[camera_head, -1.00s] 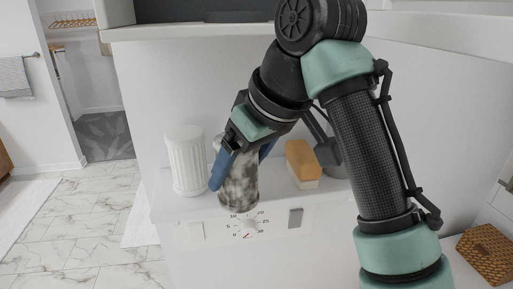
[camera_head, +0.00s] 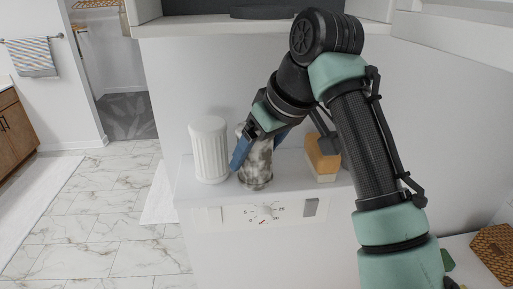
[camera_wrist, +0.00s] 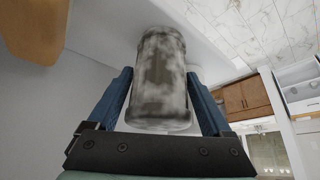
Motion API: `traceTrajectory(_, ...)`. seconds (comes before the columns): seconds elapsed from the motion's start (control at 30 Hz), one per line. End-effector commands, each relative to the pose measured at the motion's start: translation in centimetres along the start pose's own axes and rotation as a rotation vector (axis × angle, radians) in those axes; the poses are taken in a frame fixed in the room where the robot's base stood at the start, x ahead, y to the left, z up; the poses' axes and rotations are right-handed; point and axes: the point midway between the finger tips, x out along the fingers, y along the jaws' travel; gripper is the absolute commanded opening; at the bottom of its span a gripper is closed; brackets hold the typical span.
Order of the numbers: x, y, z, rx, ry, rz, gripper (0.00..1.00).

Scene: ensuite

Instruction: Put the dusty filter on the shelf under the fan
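The dusty filter (camera_head: 257,165) is a white cylinder with grey-brown blotches. It is upright or nearly so at the front edge of the white surface with the dial. My gripper (camera_head: 262,146) reaches it from above, with a blue finger on each side. In the wrist view the dusty filter (camera_wrist: 161,80) fills the space between the fingertips of my gripper (camera_wrist: 161,75), which close on its sides. Whether its base touches the surface is hard to tell. A white ledge (camera_head: 265,28) runs above, with a dark panel over it. I cannot make out a fan.
A clean white ribbed cylinder (camera_head: 210,152) stands just left of the dusty filter. An orange-and-cream block (camera_head: 322,160) stands to its right, with a dark grey object behind it. The dial (camera_head: 264,212) is on the front face below. A woven box (camera_head: 495,250) is at lower right.

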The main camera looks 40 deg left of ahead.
Motion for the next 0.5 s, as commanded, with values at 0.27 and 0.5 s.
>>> traceTrajectory(0.27,-0.1,0.0,0.0,0.000,0.000,0.000,1.00)
traceTrajectory(0.5,-2.0,0.1,-0.1,0.000,0.001,0.003,1.00)
